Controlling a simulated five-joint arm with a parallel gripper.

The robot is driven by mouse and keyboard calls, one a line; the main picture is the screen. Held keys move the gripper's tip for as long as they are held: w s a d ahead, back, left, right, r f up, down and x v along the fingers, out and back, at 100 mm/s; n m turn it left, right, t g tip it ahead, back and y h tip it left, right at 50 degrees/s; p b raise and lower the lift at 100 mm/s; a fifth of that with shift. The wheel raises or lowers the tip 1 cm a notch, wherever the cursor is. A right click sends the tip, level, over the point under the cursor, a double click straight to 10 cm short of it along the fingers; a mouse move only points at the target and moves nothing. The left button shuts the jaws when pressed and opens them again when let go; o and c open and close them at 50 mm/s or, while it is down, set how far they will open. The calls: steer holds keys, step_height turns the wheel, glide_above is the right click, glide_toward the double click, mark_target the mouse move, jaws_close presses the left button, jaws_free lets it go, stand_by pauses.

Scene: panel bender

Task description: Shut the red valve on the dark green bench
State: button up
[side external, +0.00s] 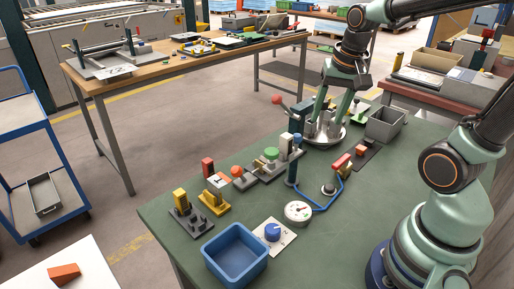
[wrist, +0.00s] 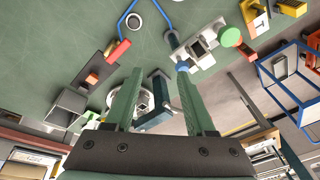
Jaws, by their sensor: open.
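The red valve handle (side external: 341,162) is a short red bar at the blue pipe (side external: 318,207) on the dark green bench (side external: 400,150). It appears to lie roughly in line with the pipe's end, though its exact angle is hard to tell. In the wrist view the red handle (wrist: 118,50) lies beside a pale round fitting (wrist: 133,22), left of my fingers. My gripper (side external: 328,118) is open and empty, pointing down over the far part of the bench, behind and apart from the valve. It also shows in the wrist view (wrist: 160,72).
A round metal base (side external: 325,133) stands under my fingers. A lever with a red ball (side external: 276,99) is close on their left. A grey bin (side external: 385,124) is to the right. A gauge (side external: 298,211), blue knob (side external: 272,232) and blue bin (side external: 235,254) are nearer the front.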

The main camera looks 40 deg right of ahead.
mark_target(339, 162)
steer(key=s+d+f+m+g, duration=0.1)
steer(key=d+f+m+g, duration=0.25)
steer(key=d+m, duration=0.45)
steer(key=shift+m+t+y, duration=0.3)
steer(key=shift+t+y, duration=0.1)
steer(key=shift+t, duration=0.05)
steer(key=f, duration=1.3)
steer(key=shift+s+d, duration=0.15)
steer(key=shift+d, duration=0.1)
steer(key=shift+r, duration=0.1)
jaws_close()
